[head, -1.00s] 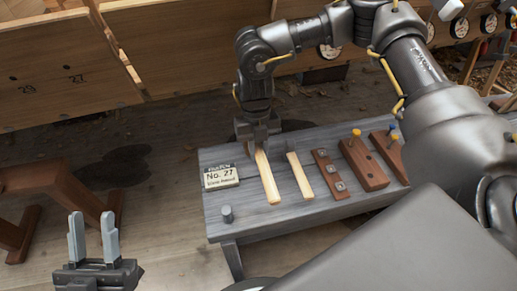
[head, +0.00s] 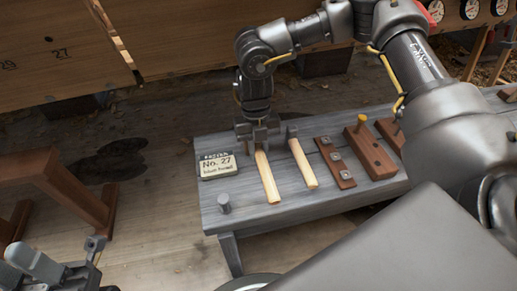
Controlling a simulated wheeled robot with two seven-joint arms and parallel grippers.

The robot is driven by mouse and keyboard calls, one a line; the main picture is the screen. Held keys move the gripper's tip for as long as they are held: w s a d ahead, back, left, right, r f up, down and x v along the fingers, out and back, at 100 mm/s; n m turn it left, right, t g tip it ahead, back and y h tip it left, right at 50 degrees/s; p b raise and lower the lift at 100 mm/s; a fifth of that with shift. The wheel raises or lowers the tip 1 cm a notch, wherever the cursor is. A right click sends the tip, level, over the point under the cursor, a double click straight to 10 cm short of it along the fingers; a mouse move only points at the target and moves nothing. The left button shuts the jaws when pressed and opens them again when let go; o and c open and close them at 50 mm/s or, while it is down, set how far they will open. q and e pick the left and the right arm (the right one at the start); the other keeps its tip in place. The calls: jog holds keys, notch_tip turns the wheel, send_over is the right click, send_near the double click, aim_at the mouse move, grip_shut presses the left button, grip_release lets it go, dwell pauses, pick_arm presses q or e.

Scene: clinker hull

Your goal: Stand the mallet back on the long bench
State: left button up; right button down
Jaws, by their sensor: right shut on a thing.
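The long grey bench (head: 235,215) runs across the middle of the head view. My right gripper (head: 260,148) comes down over its back left part, shut on the top end of a pale wooden-handled tool, seemingly the mallet (head: 267,178). Its handle slopes toward the front of the bench. The gripper hides its head, and I cannot tell whether it touches the bench top. My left gripper (head: 66,258) is at the lower left, away from the bench, with its fingers apart and empty.
A second pale-handled tool (head: 303,163) with a grey head is just right. Further right are a brown strip with metal squares (head: 335,163) and a brown block (head: 370,155). A wooden trestle (head: 75,188) stands left.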

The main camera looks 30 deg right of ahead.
jog(key=shift+f, duration=0.45)
dwell(0.3)
jog(key=c, duration=1.2)
grip_release()
